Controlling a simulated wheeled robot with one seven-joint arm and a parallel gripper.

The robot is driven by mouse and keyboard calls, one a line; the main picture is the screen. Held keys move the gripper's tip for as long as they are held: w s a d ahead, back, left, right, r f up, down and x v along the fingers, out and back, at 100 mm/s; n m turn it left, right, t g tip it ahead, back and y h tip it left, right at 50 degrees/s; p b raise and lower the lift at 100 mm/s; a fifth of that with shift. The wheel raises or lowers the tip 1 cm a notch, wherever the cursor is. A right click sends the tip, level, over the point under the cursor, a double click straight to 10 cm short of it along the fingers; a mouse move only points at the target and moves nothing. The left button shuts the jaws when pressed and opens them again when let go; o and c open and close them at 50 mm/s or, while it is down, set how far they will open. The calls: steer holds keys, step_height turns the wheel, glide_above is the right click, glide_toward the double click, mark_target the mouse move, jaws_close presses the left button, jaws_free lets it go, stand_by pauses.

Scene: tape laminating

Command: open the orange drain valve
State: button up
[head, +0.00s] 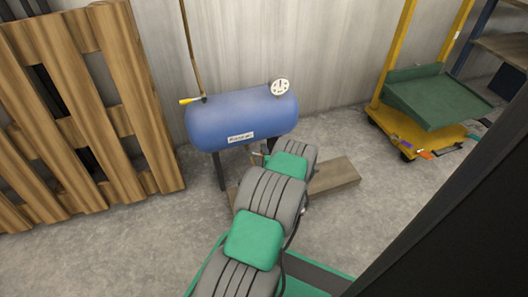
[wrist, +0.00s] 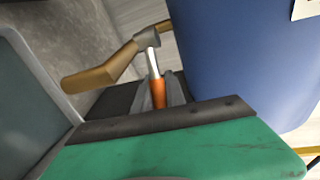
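The orange drain valve handle (wrist: 158,94) shows in the wrist view, hanging from a grey metal stem and valve body (wrist: 147,40) on a brass pipe (wrist: 100,77). My gripper (wrist: 160,97) is right at the handle. Its dark grey fingers appear on both sides of the orange part, with little visible gap. I cannot tell whether they press on it. The valve sits beside the blue tank (wrist: 235,60). In the head view the blue tank (head: 240,115) stands on dark legs by the wall, and my arm reaches its underside. My gripper is hidden there behind the arm.
A yellow-handled lever (head: 190,100) and a thin pipe are at the tank's upper left, a round gauge (head: 279,87) at its upper right. Wooden pallets (head: 85,110) lean at left. A wooden board (head: 335,175) lies below. A yellow cart (head: 425,140) stands at right.

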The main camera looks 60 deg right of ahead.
jaws_close()
stand_by(1.0)
